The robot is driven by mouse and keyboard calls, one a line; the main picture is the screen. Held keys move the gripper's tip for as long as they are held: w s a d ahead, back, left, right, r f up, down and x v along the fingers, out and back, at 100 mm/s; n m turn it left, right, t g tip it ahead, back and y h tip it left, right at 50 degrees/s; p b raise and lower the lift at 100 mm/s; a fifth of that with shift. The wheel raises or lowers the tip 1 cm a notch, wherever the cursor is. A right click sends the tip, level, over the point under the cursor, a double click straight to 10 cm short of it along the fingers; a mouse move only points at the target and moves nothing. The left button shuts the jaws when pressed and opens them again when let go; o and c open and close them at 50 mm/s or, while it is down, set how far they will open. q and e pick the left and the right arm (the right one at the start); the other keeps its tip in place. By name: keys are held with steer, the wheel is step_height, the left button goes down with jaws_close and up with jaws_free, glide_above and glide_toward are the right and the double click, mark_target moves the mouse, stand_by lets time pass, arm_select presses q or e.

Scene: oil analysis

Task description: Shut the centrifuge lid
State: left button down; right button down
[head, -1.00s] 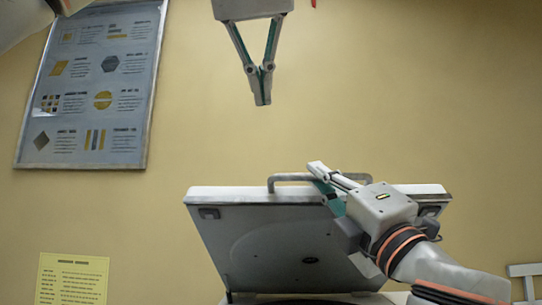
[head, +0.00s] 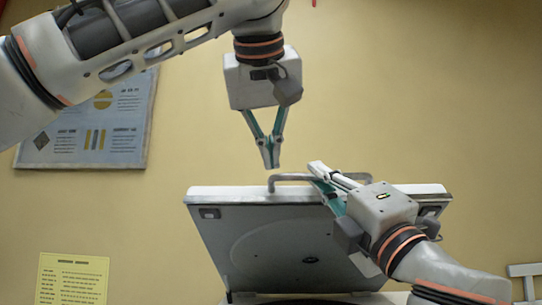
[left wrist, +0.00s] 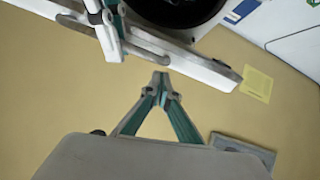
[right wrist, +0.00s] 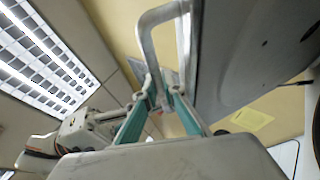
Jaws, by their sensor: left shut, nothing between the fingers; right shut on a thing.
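The centrifuge lid (head: 290,245) stands raised and open, its underside facing me in the head view. A grey bar handle (head: 292,178) runs along its top edge; it also shows in the right wrist view (right wrist: 146,40). My left gripper (head: 271,166) is shut and empty, pointing down just above the handle's left end. The left wrist view shows its closed fingertips (left wrist: 160,78) near the lid's edge (left wrist: 205,68). The dark centrifuge bowl (left wrist: 180,8) is partly seen there.
A framed poster (head: 85,135) and a yellow notice (head: 72,278) hang on the yellow wall behind. Free space lies left and right of the raised lid. My left arm crosses the upper left of the head view.

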arm_select(q)
steer(key=shift+s+f, duration=0.1)
steer(key=shift+f, duration=0.15)
arm_select(e)
steer(key=shift+f, duration=0.1)
arm_select(q)
steer(key=shift+s+f, duration=1.05)
steer(key=shift+f, duration=0.3)
